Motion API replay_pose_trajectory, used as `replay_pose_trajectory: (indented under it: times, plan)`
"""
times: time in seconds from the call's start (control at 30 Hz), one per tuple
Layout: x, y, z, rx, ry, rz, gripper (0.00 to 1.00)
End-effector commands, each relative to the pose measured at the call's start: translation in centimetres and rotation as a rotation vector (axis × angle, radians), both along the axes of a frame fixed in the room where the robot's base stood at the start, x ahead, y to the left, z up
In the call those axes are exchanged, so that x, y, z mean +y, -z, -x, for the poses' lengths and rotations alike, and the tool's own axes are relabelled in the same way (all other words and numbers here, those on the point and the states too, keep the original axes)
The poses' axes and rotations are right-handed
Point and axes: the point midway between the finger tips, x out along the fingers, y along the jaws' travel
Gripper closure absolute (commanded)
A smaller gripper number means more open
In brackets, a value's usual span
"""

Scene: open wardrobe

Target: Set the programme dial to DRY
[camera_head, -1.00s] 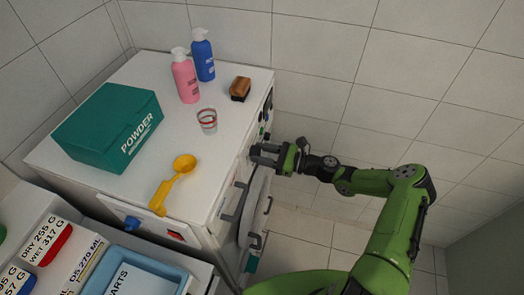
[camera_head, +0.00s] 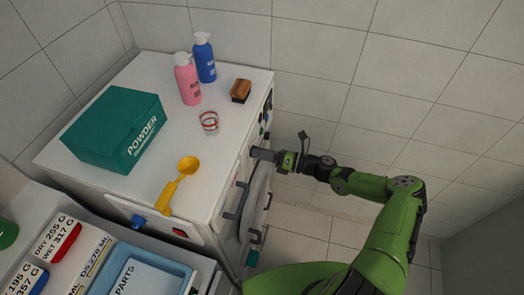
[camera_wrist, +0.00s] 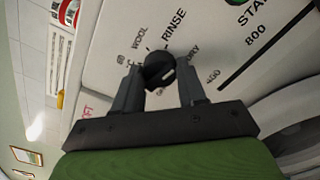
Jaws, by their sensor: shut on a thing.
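The programme dial (camera_wrist: 158,70) is a small black round knob on the white front panel in the wrist view. My gripper (camera_wrist: 158,82) is shut on the dial, one finger on each side. In the head view my gripper (camera_head: 258,154) is at the machine's front panel, and the dial is hidden there.
On the white machine top (camera_head: 120,190) are a green powder box (camera_head: 115,130), yellow scoop (camera_head: 178,182), pink bottle (camera_head: 187,80), blue bottle (camera_head: 204,58), brush (camera_head: 241,90) and glass (camera_head: 209,122). A round door (camera_head: 258,200) is below my gripper. A blue parts tray (camera_head: 150,272) is at lower left.

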Motion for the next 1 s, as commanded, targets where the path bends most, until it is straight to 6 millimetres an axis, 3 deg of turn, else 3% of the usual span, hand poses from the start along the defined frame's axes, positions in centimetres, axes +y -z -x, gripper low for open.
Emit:
replay_pose_trajectory:
  times: [0.4, 1.0]
  plan:
    - [0.0, 0.16, 0.12, 0.282, -0.001, -0.109, 0.9]
    - [0.0, 0.28, 0.09, 0.381, -0.001, -0.149, 0.9]
